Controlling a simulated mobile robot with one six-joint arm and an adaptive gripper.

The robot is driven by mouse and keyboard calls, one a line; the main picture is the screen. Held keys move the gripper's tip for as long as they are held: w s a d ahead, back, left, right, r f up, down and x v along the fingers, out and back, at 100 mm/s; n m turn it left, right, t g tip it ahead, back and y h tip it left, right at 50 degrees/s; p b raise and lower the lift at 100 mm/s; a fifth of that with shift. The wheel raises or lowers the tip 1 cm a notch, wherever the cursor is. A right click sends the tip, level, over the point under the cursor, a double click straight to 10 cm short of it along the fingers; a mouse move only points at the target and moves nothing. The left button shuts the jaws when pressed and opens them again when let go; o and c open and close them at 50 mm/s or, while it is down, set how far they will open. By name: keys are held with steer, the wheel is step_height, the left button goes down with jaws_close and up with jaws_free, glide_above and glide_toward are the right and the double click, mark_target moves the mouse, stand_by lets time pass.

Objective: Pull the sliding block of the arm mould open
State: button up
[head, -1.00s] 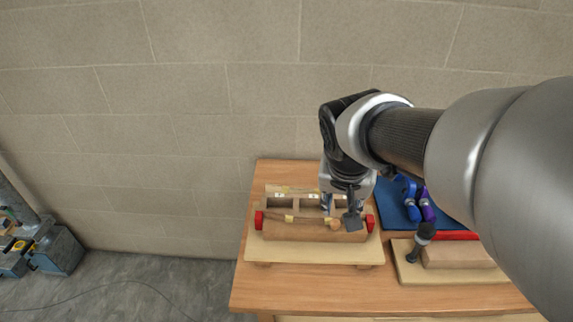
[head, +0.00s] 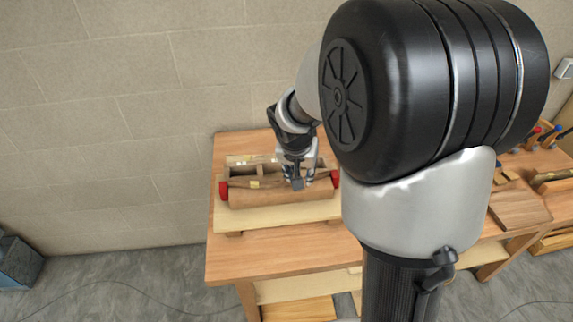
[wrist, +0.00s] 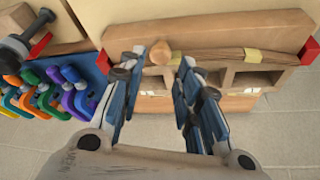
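The arm mould (head: 262,196) is a wooden form on a pale board. It has a rounded front block (wrist: 215,27), open compartments behind and red pieces at both ends. A dark strip bundle with a yellow band (wrist: 222,55) lies along the block. A round wooden knob (wrist: 160,53) shows at the bundle's end in the wrist view. My gripper (wrist: 162,58) is open, its blue-grey fingers on either side of the knob with gaps showing. Whether a fingertip touches the mould is unclear. In the head view my gripper (head: 297,182) is over the mould's right half and hides the knob.
In the wrist view, a blue mat with several coloured clamps (wrist: 45,90) and a dark-handled tool (wrist: 25,38) lie left of the mould. The wooden table (head: 270,252) is clear in front of the mould's board. My arm hides the table's middle.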

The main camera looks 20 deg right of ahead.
mark_target(281, 189)
steer(key=b+x, duration=0.1)
steer(key=x, duration=0.4)
steer(key=shift+w+f, duration=0.1)
steer(key=shift+c, duration=0.6)
jaws_close()
